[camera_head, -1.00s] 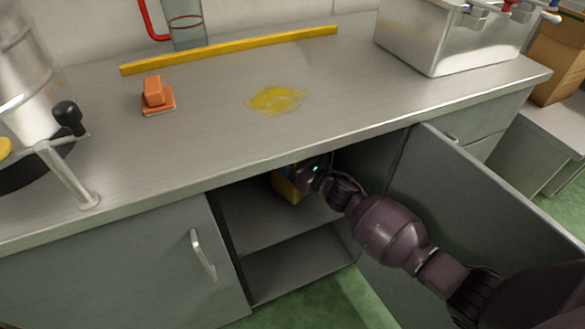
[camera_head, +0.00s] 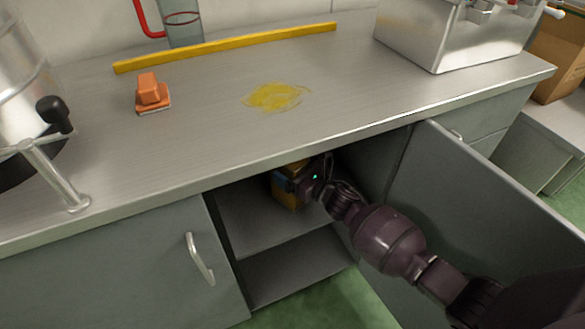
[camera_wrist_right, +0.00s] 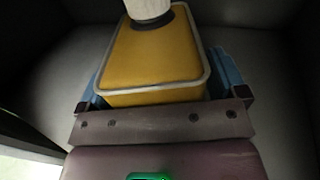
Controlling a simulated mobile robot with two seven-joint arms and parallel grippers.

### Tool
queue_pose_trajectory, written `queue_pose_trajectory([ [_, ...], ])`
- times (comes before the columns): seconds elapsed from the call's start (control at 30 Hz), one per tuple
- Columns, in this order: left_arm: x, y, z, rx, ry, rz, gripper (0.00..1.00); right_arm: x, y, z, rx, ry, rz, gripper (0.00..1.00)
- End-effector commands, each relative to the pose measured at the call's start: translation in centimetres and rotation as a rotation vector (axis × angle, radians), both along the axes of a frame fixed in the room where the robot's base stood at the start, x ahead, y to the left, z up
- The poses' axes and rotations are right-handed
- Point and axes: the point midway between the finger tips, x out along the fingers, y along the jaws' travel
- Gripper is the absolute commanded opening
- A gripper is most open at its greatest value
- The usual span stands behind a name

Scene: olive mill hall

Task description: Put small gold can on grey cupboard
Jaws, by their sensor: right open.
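The small gold can (camera_head: 287,196) is inside the open grey cupboard (camera_head: 262,238), on its upper shelf as far as I can tell. In the right wrist view the can (camera_wrist_right: 157,58) is a gold box shape with a grey rim and a pale cap on a dark collar. My right gripper (camera_wrist_right: 162,88) is open, with a blue finger on each side of the can. I cannot tell whether the fingers touch it. In the head view my right gripper (camera_head: 291,183) reaches in under the counter and hides part of the can. My left gripper is out of view.
The cupboard door (camera_head: 475,205) stands open on the right, beside my right arm. The counter (camera_head: 200,130) above carries an orange block (camera_head: 150,90), a yellow bar (camera_head: 230,48), a yellow smear (camera_head: 275,96) and a metal basin (camera_head: 425,42).

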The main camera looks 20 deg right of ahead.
Motion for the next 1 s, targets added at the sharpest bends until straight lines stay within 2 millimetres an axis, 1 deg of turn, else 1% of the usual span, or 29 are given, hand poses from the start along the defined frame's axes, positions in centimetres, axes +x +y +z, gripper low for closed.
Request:
queue_pose_trajectory([
  [0.13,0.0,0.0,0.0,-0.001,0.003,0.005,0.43,0.0,0.0,0.0,0.0,0.0,0.0,0.91],
  [0.23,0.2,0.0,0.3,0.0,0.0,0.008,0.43,0.0,0.0,0.6,-0.001,-0.003,0.0,0.91],
  [0.27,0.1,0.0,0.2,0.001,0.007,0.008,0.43,-0.2,-0.2,0.5,-0.001,0.0,-0.001,0.91],
  [0.37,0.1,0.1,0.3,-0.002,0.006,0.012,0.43,-1.3,-0.6,0.4,0.0,0.0,-0.001,0.91],
  [0.67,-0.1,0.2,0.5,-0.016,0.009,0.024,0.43,-6.0,-2.8,0.5,0.0,0.0,-0.001,0.91],
  [0.8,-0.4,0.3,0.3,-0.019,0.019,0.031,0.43,-8.1,-3.7,0.5,-0.002,-0.001,-0.002,0.91],
  [1.0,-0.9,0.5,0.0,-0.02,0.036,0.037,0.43,-10.2,-4.6,0.3,0.0,0.0,0.0,0.91],
])
